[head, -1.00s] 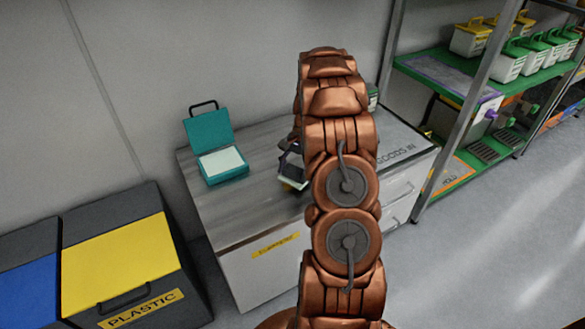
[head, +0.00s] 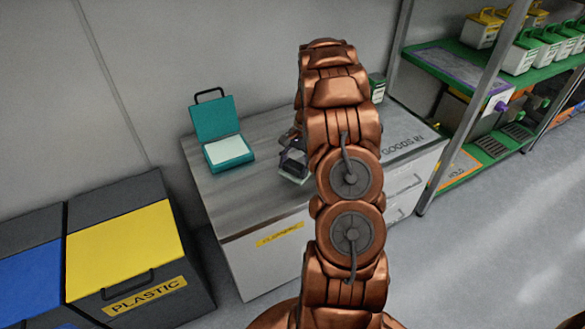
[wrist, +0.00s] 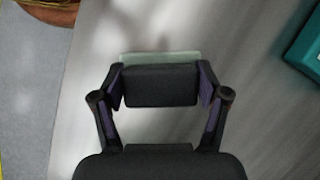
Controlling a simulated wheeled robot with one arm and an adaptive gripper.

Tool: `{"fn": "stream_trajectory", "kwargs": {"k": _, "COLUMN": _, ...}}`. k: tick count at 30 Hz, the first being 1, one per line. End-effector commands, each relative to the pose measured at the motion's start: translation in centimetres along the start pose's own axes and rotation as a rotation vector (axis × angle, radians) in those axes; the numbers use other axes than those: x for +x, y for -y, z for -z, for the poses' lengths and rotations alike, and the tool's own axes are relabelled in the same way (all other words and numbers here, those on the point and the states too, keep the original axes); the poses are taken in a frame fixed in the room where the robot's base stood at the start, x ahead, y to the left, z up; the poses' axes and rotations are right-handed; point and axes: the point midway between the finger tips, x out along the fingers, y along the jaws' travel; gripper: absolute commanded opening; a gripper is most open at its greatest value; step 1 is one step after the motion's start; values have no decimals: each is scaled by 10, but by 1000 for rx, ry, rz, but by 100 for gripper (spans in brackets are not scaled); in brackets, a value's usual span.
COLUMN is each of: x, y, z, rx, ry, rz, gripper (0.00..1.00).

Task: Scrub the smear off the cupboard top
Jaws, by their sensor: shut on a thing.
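The cupboard top (head: 225,192) is a grey, streaked surface; it also shows in the wrist view (wrist: 245,120). My gripper (head: 293,164) is over its front middle part, partly behind my arm in the head view. In the wrist view my gripper (wrist: 160,88) is shut on a dark block-shaped scrubber (wrist: 160,86) with a pale green lower edge. The scrubber is at or just above the top; I cannot tell if it touches. I cannot make out a distinct smear; the scrubber and my arm hide part of the surface.
An open teal case (head: 230,152) stands at the cupboard top's back left; its edge shows in the wrist view (wrist: 306,48). A GOODS IN marking (head: 403,145) is at the right. Bins (head: 125,250) stand left, a green-shelved rack (head: 465,75) right. The top's left front is clear.

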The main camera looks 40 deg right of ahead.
Motion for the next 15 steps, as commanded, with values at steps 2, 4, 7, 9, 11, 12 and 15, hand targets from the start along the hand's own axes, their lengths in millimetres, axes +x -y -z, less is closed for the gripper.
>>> {"fn": "stream_trajectory", "kwargs": {"k": 2, "x": -3, "y": 0, "z": 5, "rx": -3, "ry": -1, "rz": -1, "gripper": 30}}
{"fn": "stream_trajectory", "kwargs": {"k": 4, "x": -5, "y": -1, "z": 10, "rx": -6, "ry": -1, "rz": -2, "gripper": 30}}
{"fn": "stream_trajectory", "kwargs": {"k": 7, "x": -11, "y": 0, "z": 10, "rx": -9, "ry": -3, "rz": -2, "gripper": 30}}
{"fn": "stream_trajectory", "kwargs": {"k": 9, "x": -28, "y": -1, "z": 3, "rx": -10, "ry": -6, "rz": -1, "gripper": 30}}
{"fn": "stream_trajectory", "kwargs": {"k": 11, "x": -30, "y": -1, "z": 2, "rx": -9, "ry": -2, "rz": -3, "gripper": 30}}
{"fn": "stream_trajectory", "kwargs": {"k": 12, "x": -34, "y": -1, "z": 0, "rx": -9, "ry": -1, "rz": -3, "gripper": 30}}
{"fn": "stream_trajectory", "kwargs": {"k": 15, "x": -41, "y": 0, "z": -4, "rx": -9, "ry": -1, "rz": -3, "gripper": 30}}
